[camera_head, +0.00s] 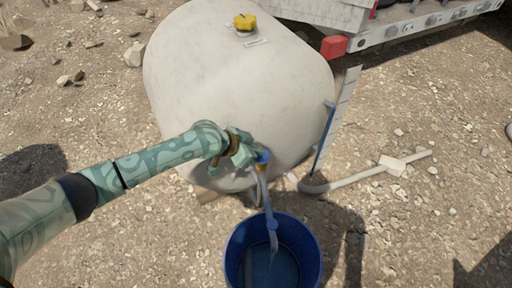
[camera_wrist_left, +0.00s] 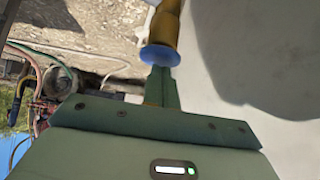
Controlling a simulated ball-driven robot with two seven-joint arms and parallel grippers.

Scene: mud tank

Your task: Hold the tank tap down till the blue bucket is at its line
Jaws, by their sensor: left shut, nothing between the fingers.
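The pale tank (camera_head: 220,75) stands on the ground, with a small blue-topped tap (camera_head: 262,157) low on its near side. My left gripper (camera_head: 253,157) is shut and empty, its fingertips at the tap. In the left wrist view the shut fingertips (camera_wrist_left: 160,80) meet the tap's blue disc (camera_wrist_left: 158,56), below its brass body; they look to be touching. A stream of water (camera_head: 269,212) runs from the tap into the blue bucket (camera_head: 233,252). Dark blue liquid shows inside the bucket; I cannot make out its line. My right gripper is out of view.
A pale graduated board (camera_head: 343,105) with a blue strip stands at the tank's right side. A pale pipe (camera_head: 345,182) lies on the gravel to the right. A trailer with a red light (camera_head: 333,46) is at the back. Open gravel lies around the bucket.

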